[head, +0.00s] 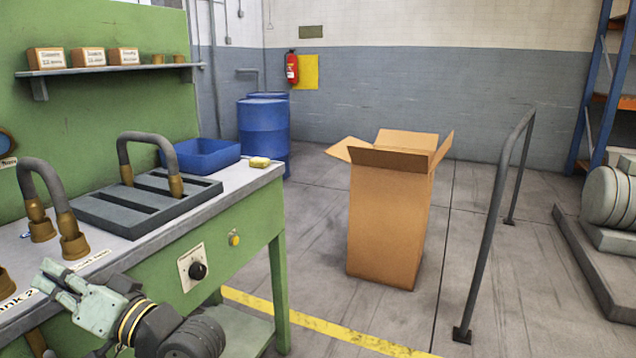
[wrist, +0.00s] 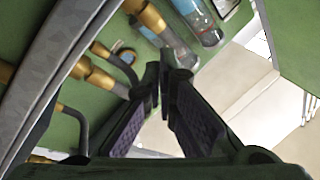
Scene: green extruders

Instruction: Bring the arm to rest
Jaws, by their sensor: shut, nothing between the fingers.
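My gripper (head: 62,291) is at the lower left of the head view, at the front edge of the green workbench (head: 255,215). In the wrist view my gripper (wrist: 160,92) has its dark fingers close together with nothing held between them. Below the gripper's level in the head view, my arm runs to the bottom edge of the picture.
Curved hoses with brass ends (head: 55,205) stand on the bench near my gripper. An open cardboard box (head: 388,225) and a grey rail (head: 490,225) stand on the floor.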

